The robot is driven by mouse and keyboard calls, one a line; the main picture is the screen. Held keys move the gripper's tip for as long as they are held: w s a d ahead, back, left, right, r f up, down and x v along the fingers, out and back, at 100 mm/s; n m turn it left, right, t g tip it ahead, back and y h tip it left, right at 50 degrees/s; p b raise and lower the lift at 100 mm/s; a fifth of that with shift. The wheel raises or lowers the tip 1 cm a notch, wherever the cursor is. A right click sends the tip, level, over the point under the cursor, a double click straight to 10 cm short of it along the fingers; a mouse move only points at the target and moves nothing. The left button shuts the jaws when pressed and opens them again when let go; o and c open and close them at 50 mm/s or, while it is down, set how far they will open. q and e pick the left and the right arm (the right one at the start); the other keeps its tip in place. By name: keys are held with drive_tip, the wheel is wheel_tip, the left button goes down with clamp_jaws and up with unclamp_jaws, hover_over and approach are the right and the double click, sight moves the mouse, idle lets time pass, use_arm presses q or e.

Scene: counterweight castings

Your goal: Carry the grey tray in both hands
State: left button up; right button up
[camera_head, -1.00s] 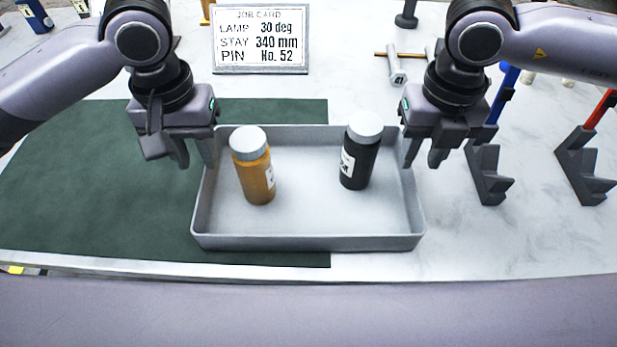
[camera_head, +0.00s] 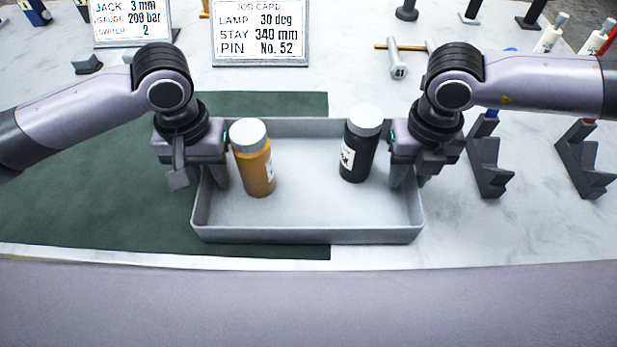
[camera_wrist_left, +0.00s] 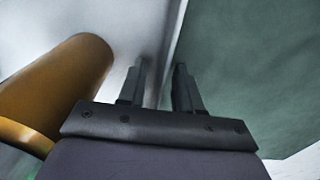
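The grey tray (camera_head: 307,236) rests on the table, its left part over a dark green mat. An orange bottle (camera_head: 257,172) with a grey lid stands in its left half, a black bottle (camera_head: 357,158) with a grey lid in its right half. My left gripper (camera_head: 208,185) is at the tray's left wall. In the left wrist view its fingers (camera_wrist_left: 160,88) are apart on either side of the wall, with a visible gap; the orange bottle (camera_wrist_left: 60,85) is close beside. My right gripper (camera_head: 408,182) is at the right wall, fingers apart, one inside and one outside.
The green mat (camera_head: 100,200) lies at the left. Dark angled stands (camera_head: 490,165) are right of my right gripper, with another (camera_head: 583,165) further right. A job card (camera_head: 260,35) and a second card (camera_head: 132,20) stand behind. A bolt (camera_head: 397,62) lies beyond the tray.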

use_arm(q)
clamp_jaws()
use_arm(e)
clamp_jaws()
use_arm(q)
drive_tip(key=shift+r, duration=0.25)
use_arm(e)
drive_tip(key=shift+r, duration=0.25)
